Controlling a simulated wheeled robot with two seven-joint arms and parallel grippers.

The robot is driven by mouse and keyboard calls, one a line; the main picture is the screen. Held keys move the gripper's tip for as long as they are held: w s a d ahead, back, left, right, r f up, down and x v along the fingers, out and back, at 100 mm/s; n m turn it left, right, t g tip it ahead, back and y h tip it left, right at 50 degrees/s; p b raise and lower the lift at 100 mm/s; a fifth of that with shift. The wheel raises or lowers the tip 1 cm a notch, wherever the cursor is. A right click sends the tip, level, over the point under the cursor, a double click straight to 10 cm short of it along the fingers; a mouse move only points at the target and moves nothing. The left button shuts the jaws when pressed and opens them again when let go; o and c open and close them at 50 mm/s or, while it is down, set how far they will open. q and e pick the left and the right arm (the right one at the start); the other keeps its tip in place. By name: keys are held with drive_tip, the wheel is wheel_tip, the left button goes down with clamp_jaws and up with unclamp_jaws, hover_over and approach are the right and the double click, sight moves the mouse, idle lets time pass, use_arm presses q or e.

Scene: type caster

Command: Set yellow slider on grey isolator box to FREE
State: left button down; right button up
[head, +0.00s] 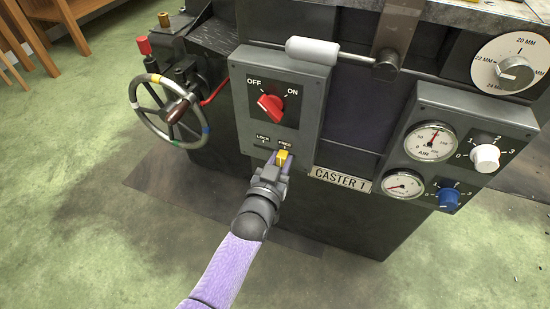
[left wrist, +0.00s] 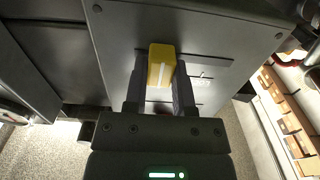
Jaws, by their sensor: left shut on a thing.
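The grey isolator box (head: 245,115) is on the front of the machine in the head view, with a red OFF/ON knob (head: 270,106) pointing up and left towards OFF. Below the knob are the labels LOCK, at left, and FREE, at right. The yellow slider (head: 282,157) sits under the FREE label, at the right part of its row. My left gripper (head: 279,163) is shut on it from below. In the left wrist view the yellow slider (left wrist: 161,66) stands between my two fingers (left wrist: 160,90), with the dark slot showing to either side. My right gripper is not in view.
A handwheel (head: 170,110) with coloured tape stands left of the box. A white-gripped lever (head: 312,51) crosses above it. A gauge panel (head: 460,115) with knobs is at right. The CASTER 1 plate (head: 340,179) is just right of my gripper.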

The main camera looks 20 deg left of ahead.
use_arm(q)
drive_tip(key=shift+c, duration=2.2)
unclamp_jaws()
drive_tip(key=shift+d, duration=0.25)
drive_tip(key=shift+s, duration=0.1)
drive_tip(key=shift+s+r+p, duration=0.15)
drive_tip(key=shift+s+p, duration=0.2)
drive_tip(key=shift+p, duration=0.05)
drive_tip(key=s+p, duration=0.4)
drive_tip(key=s, duration=0.5)
drive_tip(key=shift+a+f, duration=0.2)
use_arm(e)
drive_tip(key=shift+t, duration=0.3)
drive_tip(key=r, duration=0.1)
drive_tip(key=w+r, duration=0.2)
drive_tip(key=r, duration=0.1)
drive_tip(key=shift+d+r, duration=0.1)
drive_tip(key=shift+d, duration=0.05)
use_arm(q)
drive_tip(key=shift+s, duration=0.1)
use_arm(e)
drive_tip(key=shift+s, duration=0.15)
